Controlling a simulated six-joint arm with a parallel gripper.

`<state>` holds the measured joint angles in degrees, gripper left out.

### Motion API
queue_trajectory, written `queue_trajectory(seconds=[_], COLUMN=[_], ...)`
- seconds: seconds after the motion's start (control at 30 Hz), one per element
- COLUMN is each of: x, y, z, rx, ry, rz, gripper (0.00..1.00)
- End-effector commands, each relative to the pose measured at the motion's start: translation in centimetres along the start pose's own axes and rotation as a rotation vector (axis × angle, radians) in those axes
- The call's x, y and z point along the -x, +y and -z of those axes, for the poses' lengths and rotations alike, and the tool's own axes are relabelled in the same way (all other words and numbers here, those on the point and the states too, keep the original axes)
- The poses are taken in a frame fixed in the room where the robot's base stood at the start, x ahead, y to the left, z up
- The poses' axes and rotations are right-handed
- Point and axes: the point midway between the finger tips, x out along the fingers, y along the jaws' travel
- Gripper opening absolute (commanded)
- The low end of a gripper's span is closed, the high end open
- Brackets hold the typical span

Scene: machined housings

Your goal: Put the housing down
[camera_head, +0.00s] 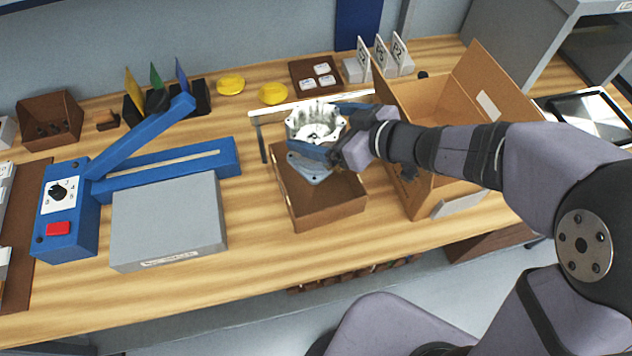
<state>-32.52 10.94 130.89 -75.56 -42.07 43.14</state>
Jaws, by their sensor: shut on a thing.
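A silver machined housing (316,122) with a finned, ringed top is held in my gripper (333,128). The blue fingers of my gripper lie on the near and far sides of the housing, closed on it. The housing is above the back part of an open brown box (330,212). A grey metal piece (310,170) with a flat flange shows just below the near finger, at the box's back left. I cannot tell whether it touches the held housing. The housing's underside is hidden.
A large open cardboard carton (455,150) stands right of the brown box, under my forearm. A white bar (290,108) on a dark leg stands behind the box. A blue sealer-like machine (70,212) and a grey case (168,222) are at left. Bare wood lies between case and box.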

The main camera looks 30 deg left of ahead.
Motion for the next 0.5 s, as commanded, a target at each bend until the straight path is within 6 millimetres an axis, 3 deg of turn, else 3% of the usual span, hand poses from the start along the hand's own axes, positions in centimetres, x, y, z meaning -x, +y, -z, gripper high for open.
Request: queue_trajectory(seconds=[0.27, 0.5], x=[-0.2, -1.5], y=[-0.1, -0.2], z=[-0.4, -2.8], rx=[0.005, 0.0], ry=[0.008, 0.005], rz=[0.002, 0.003], gripper=[0.27, 0.27])
